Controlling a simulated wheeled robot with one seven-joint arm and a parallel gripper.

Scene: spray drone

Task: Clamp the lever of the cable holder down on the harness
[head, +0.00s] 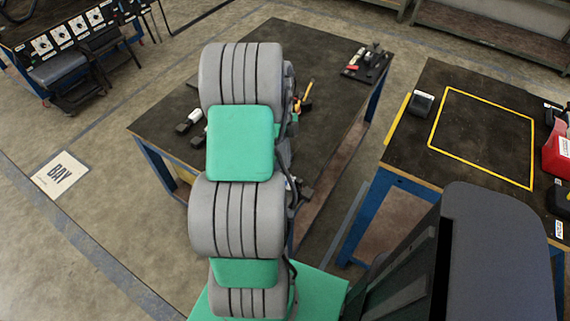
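My own grey and green arm stands across the middle of the head view and covers much of the dark-topped workbench (330,50) behind it. I cannot make out my gripper; it is hidden behind the arm links. I cannot pick out the cable holder, its lever or the harness. A small yellow and black item (306,97) shows just right of the arm. White and dark pieces (190,121) show just left of it. What these are is too small to tell.
Small tools and a red item (352,67) lie at the bench's far right corner. A second bench (425,150) at right has a yellow-outlined square, a small dark-and-white object (421,103) and a red container (557,150). Floor shows between the benches. A chair (105,48) stands far left.

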